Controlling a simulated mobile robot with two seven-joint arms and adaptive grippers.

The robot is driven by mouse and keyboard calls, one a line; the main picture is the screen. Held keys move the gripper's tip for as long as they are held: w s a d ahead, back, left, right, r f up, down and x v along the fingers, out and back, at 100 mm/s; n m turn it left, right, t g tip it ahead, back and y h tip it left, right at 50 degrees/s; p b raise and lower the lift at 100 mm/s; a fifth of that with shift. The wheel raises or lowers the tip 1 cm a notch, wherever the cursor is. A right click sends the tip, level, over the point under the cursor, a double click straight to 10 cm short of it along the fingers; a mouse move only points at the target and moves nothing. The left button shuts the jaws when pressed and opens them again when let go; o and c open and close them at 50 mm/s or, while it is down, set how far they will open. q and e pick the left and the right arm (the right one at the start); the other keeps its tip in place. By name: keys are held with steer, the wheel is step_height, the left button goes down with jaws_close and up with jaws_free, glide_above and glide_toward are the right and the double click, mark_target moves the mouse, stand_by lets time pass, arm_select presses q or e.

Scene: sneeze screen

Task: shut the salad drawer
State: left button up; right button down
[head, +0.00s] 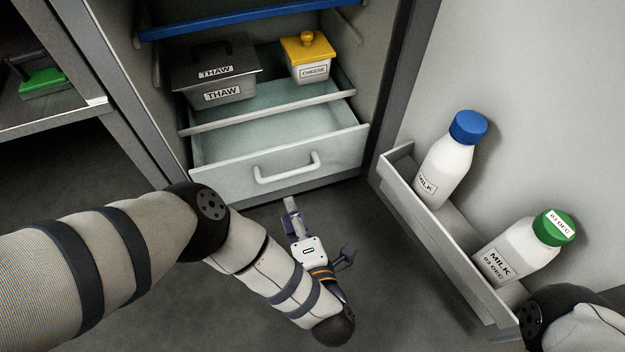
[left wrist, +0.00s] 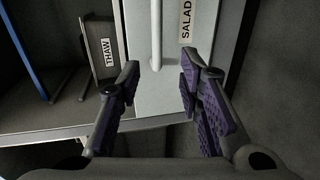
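The salad drawer (head: 335,147) is pulled part way out at the bottom of the fridge and looks empty. Its white front carries a bar handle (head: 287,167), and in the left wrist view a SALAD label (left wrist: 186,20) lies beside the handle (left wrist: 156,35). My left gripper (head: 291,205) is just in front of the drawer front, below the handle's right part. In the left wrist view its purple-padded fingers (left wrist: 160,78) stand apart with nothing held between them, and the handle's end shows beyond the gap. My right gripper is out of view.
Above the drawer, a grey THAW box (head: 215,75) and a yellow-lidded cheese box (head: 309,60) sit on a shelf. The fridge door stands open at right, its rack (head: 437,235) holding a blue-capped milk bottle (head: 450,160) and a green-capped one (head: 520,250). A side shelf (head: 50,112) is at left.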

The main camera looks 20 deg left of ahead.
mark_target(279, 179)
arm_select(q)
steer(key=b+x, duration=0.4)
steer(key=x, duration=0.7)
steer(key=shift+w+a+r, duration=0.1)
steer(key=shift+w+a, duration=0.2)
steer(key=shift+a, duration=0.05)
jaws_close()
